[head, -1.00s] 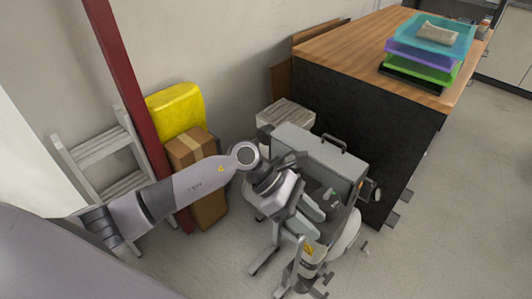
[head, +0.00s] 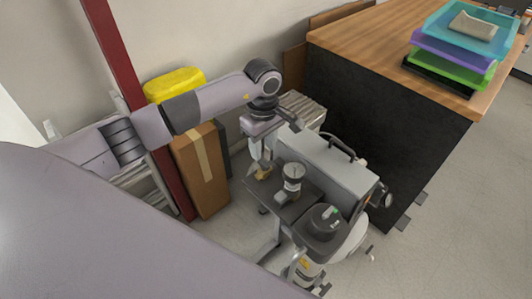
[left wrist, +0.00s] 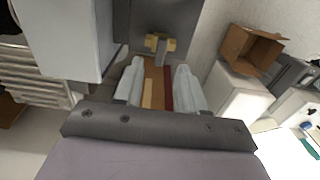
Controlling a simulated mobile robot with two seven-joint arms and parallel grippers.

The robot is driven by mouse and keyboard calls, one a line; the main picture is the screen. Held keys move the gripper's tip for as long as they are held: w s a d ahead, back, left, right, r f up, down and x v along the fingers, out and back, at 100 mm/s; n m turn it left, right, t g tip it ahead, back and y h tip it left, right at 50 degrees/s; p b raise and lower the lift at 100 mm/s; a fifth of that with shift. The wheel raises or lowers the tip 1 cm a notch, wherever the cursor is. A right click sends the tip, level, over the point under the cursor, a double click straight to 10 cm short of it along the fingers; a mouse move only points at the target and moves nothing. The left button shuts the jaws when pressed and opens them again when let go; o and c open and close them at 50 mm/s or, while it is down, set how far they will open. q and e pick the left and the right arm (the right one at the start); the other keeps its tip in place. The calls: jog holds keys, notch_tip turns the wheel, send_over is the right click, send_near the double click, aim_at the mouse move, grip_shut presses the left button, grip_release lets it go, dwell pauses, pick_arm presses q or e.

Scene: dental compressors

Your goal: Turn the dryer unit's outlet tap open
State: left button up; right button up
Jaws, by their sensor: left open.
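The dryer unit (head: 322,165) is a grey box with a dark shelf in the middle of the head view. Its outlet tap (head: 263,174) is a small brass fitting at the shelf's left end. In the left wrist view the brass tap (left wrist: 154,43) shows a short grey lever (left wrist: 160,54) pointing toward my fingers. My left gripper (head: 261,153) is open, just above the tap in the head view. In the left wrist view its fingertips (left wrist: 159,68) lie either side of the lever's line, slightly short of the brass body; contact cannot be told. My right gripper is not in view.
A wood-topped cabinet (head: 385,130) is behind right. A cardboard box (head: 203,178), red post (head: 125,70) and yellow object (head: 174,84) stand left. Some floor is clear at right.

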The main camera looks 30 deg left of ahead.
aim_at(263, 162)
pick_arm(q)
notch_tip(263, 162, down, 4)
jog(key=shift+s+r, duration=0.1)
jog(key=shift+f, duration=0.55)
jog(key=shift+c, duration=0.3)
grip_shut()
